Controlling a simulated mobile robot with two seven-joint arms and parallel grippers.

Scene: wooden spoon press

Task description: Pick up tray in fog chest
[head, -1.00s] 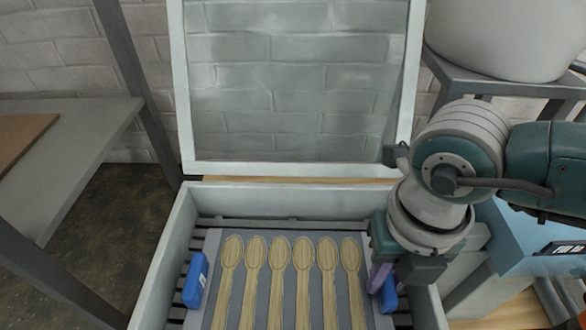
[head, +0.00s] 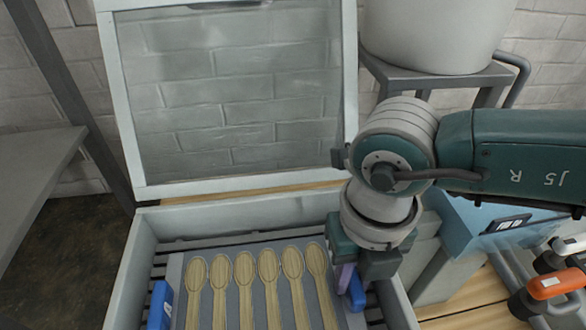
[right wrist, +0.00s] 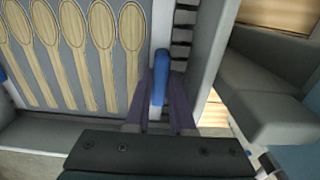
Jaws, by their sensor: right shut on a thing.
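The tray (head: 177,268) is a grey flat plate carrying a row of several wooden spoons (head: 245,275). It lies inside the open pale fog chest (head: 125,285), over dark slats. A blue handle (head: 160,303) sits at its left side and another blue handle (head: 357,292) at its right. My right gripper (head: 346,280) points down inside the chest's right wall. In the right wrist view its purple fingers (right wrist: 158,100) are shut on the right blue handle (right wrist: 159,80), one on each side. The tray's near edge is cut off in the head view. My left gripper is not in view.
The chest's raised lid (head: 235,95) stands behind. A grey shelf (head: 30,185) is at the left and a white tub (head: 435,30) on a stand at the back right. A blue box (head: 490,225) and orange-handled item (head: 545,285) are right of the chest.

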